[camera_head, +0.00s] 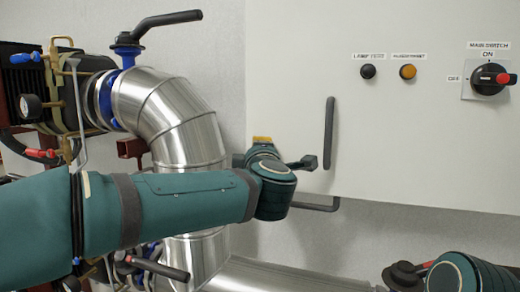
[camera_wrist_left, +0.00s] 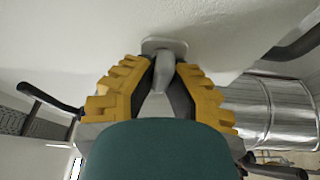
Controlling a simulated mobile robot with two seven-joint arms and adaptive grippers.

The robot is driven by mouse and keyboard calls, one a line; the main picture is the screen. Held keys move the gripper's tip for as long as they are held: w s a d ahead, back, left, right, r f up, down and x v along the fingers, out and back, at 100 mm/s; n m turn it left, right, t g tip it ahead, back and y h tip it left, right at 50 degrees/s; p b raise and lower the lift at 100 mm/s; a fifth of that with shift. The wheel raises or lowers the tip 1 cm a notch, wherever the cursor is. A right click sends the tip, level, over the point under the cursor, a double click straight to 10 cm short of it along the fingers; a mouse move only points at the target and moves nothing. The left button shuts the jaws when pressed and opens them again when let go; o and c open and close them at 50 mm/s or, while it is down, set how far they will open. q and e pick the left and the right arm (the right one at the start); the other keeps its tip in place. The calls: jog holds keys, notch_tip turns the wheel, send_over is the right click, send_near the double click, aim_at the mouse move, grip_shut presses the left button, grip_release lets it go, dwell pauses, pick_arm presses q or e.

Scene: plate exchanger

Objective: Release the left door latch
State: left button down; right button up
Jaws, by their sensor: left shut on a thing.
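The left door latch (camera_wrist_left: 165,46) is a small grey metal lever on a pale base plate, fixed to a white surface in the left wrist view. My left gripper (camera_wrist_left: 163,72) has its yellow-padded fingers closed around the lever from both sides. In the head view my left wrist is at the lower left edge of the white cabinet (camera_head: 420,120). There the wrist hides the latch and most of the gripper; only a bit of yellow pad shows. My right gripper is not in view; a part of my right arm shows at the lower right.
A dark vertical handle (camera_head: 329,133) stands on the cabinet door, right of my left wrist. A lamp test button (camera_head: 368,71), an orange lamp (camera_head: 407,71) and a red-black main switch (camera_head: 490,79) are higher up. A large silver pipe (camera_head: 170,110) is close on the left.

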pick_arm(q)
jog(key=shift+n, duration=0.5)
jog(key=c, duration=1)
grip_release()
jog(key=shift+w, duration=0.1)
jog(key=s+d, duration=0.1)
jog(key=s, duration=1.1)
